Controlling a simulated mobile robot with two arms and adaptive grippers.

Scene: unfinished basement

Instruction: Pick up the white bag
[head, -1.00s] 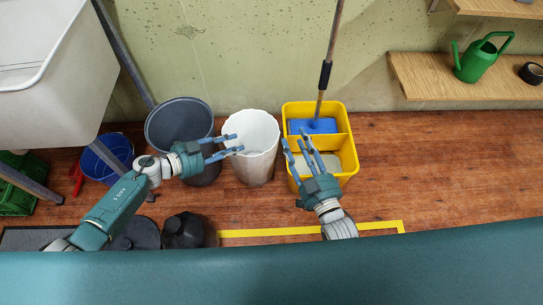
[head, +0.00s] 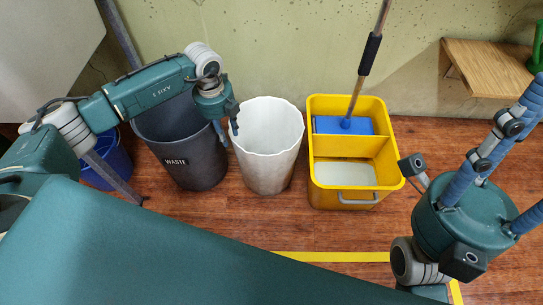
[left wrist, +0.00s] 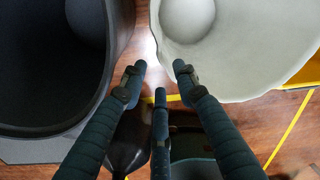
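The white bag (head: 268,150) stands upright and open-topped on the wooden floor, like a tall bin with a wavy rim. In the left wrist view the white bag (left wrist: 238,60) fills the upper right. My left gripper (head: 229,128) points down at the bag's left rim, between it and the grey bin. In the left wrist view the left gripper's (left wrist: 158,72) fingers are apart with nothing between them. Whether a finger touches the rim is unclear. My right gripper (head: 500,160) is at the right, close to the camera, fingers spread and empty.
A dark grey bin (head: 190,160) marked WASTE stands just left of the bag. A yellow mop bucket (head: 345,199) with a blue mop (head: 343,125) stands right of it. A blue bucket (head: 108,165) is further left. A wooden shelf (head: 490,60) is on the wall.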

